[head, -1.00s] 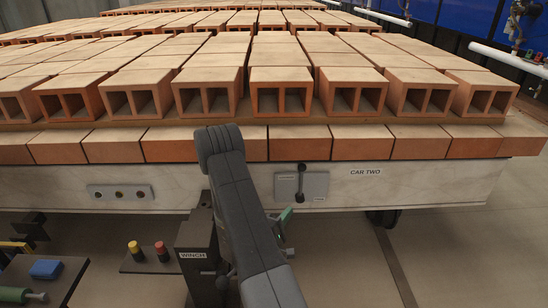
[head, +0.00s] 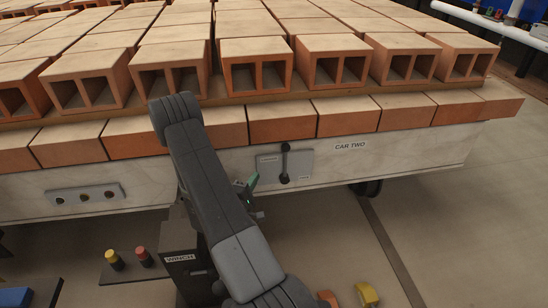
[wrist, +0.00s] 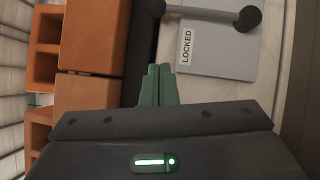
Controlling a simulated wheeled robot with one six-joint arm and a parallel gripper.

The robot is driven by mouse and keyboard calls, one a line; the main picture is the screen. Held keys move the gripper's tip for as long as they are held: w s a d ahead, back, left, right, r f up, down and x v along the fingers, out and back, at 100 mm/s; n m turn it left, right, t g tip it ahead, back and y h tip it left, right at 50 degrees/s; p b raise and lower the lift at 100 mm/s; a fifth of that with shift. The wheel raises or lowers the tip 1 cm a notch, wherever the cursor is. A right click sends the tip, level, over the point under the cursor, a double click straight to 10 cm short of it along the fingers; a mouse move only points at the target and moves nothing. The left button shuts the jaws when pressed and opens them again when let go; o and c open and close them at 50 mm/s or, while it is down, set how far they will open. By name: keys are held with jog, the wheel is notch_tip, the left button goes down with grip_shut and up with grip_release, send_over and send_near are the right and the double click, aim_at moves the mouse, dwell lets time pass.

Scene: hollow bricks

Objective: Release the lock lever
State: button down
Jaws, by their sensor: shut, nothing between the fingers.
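The lock lever (head: 285,163) is a dark rod with a knob, standing upright on a grey plate (head: 270,168) on the side of car two. In the wrist view the lever (wrist: 205,13) lies across the top, over the plate (wrist: 222,50) with its "LOCKED" label (wrist: 186,47). My gripper (head: 253,181) is left of and slightly below the lever in the head view. In the wrist view its green fingers (wrist: 159,72) are together and empty, apart from the lever.
Hollow bricks (head: 255,50) are stacked on the car above the plate. A panel with several holes (head: 85,198) is to the left. A winch post (head: 180,258) and yellow and red buttons (head: 115,260) stand below.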

jog(key=shift+s+d+r+b+x, duration=0.15)
jog(key=shift+d+b+x, duration=0.35)
jog(key=shift+x, duration=1.65)
jog(key=shift+s+d+r+b+x, duration=0.15)
jog(key=shift+d+b+x, duration=0.25)
jog(key=shift+x, duration=1.7)
jog(key=shift+s+d+b+x, duration=0.25)
jog(key=shift+d+b+x, duration=0.25)
jog(key=shift+x, duration=1.65)
jog(key=w+d+f+m+g+y+b, duration=0.1)
jog(key=d+f+m+g+y, duration=0.1)
jog(key=d+m, duration=0.2)
jog(key=w+d+f+m+g+y+b, duration=0.1)
jog(key=d+m, duration=0.3)
jog(key=d, duration=0.7)
jog(key=shift+w+d+f+g+y+b, duration=0.25)
jog(key=shift+w+f+g+y+b, duration=0.25)
jog(key=shift+f+g, duration=0.35)
jog(key=shift+d, duration=0.1)
